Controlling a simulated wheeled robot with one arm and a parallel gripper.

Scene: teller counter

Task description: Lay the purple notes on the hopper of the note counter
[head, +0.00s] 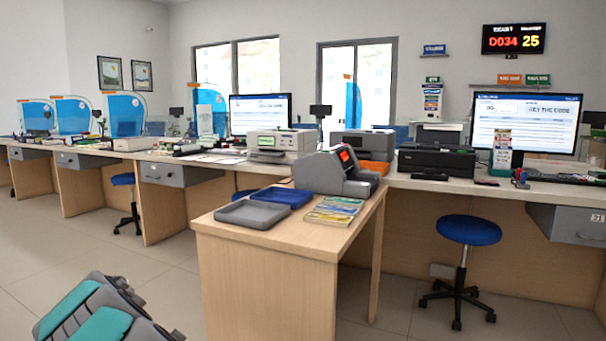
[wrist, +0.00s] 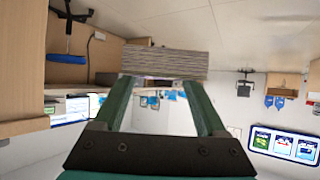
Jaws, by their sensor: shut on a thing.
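My gripper (wrist: 165,82) shows in the wrist view with its two green fingers closed on a stack of notes (wrist: 165,62). Only the layered, grey-brown edge of the stack faces the camera, so its purple faces cannot be seen. The note counter (head: 325,176) is a grey machine with a lit red display, standing at the back of the small wooden desk in the head view. Its hopper is hard to make out at this angle. My arm shows at the lower left of the head view, apart from the desk. The gripper's fingers and the notes cannot be made out there.
The desk (head: 265,237) also bears a grey tray (head: 238,218), a blue tray (head: 292,195) and several coloured note bundles (head: 335,210) in front of the machine. A blue stool (head: 468,230) stands right of the desk. Open floor lies left of the desk.

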